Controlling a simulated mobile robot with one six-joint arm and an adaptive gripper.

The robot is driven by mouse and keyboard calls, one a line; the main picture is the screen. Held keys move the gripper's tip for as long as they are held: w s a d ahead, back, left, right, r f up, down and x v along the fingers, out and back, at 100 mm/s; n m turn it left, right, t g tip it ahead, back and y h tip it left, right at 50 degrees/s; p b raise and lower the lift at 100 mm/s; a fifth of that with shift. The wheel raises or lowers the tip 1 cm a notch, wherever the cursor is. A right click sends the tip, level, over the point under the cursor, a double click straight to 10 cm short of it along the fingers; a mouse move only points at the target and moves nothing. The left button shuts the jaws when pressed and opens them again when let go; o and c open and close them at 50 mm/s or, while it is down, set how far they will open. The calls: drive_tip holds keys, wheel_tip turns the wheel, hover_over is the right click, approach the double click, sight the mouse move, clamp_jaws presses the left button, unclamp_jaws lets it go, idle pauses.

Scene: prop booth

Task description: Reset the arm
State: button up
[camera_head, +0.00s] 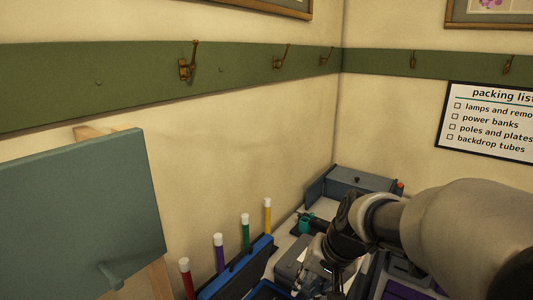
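My arm reaches in from the right edge, with its pale link and dark wrist in front of the table. My gripper (317,277) points down over the table near the lower middle. Its fingers are small, dark and partly lost against the things behind, so I cannot tell how far apart they are or whether they hold anything.
A blue rack (236,269) stands near several white-capped tubes, including a yellow one (267,217). A grey box (358,181) is in the back corner, with a teal object (305,224) before it. A teal panel (80,215) fills the left. Hooks (188,66) line the wall rail.

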drive_tip(key=s+d+f+n+h+b, duration=0.1)
drive_tip(key=s+f+b, duration=0.2)
drive_tip(key=s, duration=0.4)
drive_tip(key=s+d+f+n+h+b, duration=0.1)
drive_tip(key=s+d+f+b, duration=0.1)
drive_tip(key=s+f+b, duration=0.2)
drive_tip(key=s+d+f+n+t+b, duration=0.1)
drive_tip(key=s+f+b, duration=0.2)
drive_tip(key=s+b, duration=0.3)
drive_tip(key=s, duration=0.5)
drive_tip(key=shift+d+f+n+h, duration=0.15)
drive_tip(key=shift+d+n+h, duration=0.2)
drive_tip(key=shift+n+h, duration=0.05)
idle(5.4)
